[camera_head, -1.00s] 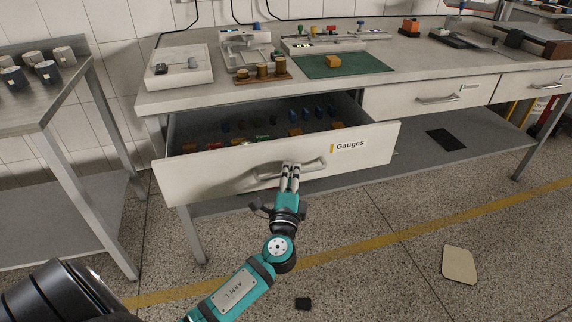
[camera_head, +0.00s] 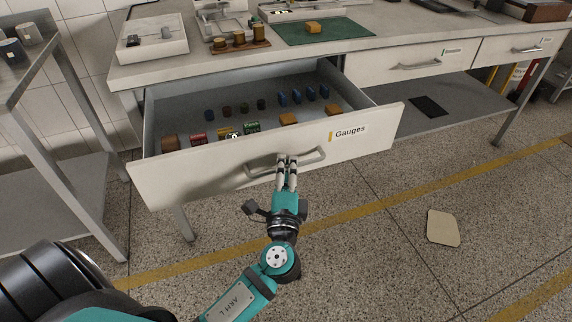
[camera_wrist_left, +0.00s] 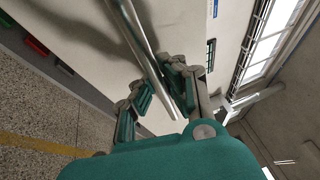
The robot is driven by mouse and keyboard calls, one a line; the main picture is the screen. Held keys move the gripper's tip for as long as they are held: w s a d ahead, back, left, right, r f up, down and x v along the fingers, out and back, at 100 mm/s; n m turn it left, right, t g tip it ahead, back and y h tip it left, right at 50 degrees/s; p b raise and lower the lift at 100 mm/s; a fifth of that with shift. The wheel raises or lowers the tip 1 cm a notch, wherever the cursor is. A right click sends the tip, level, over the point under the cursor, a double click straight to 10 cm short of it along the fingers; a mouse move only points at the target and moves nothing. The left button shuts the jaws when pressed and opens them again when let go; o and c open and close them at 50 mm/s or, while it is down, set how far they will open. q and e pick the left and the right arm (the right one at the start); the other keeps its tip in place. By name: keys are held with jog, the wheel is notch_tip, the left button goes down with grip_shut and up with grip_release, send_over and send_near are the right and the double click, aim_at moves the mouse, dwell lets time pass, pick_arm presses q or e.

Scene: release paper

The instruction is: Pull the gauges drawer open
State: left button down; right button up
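The gauges drawer (camera_head: 205,182) is a white drawer under the bench with a "Gauges" label on its front. It stands well open, and its grey inside shows. Its metal bar handle (camera_head: 318,155) is on the front. In the left wrist view, the handle bar (camera_wrist_left: 137,40) runs between the fingers of the left gripper (camera_wrist_left: 164,88). My right gripper is not in view.
The open drawer holds several blue, dark, red, green and orange blocks (camera_head: 288,119). The bench top (camera_head: 375,37) carries a green mat (camera_head: 330,36) and fixtures. A metal side table (camera_head: 62,110) stands close at the left. The floor before the drawer is mostly clear, with a tan plate (camera_head: 443,228) at right.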

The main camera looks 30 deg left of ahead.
pick_arm(q)
jog(key=c, duration=1.4)
grip_release()
jog(key=shift+f, duration=0.1)
jog(key=v, duration=1.2)
jog(key=shift+a+f, duration=0.1)
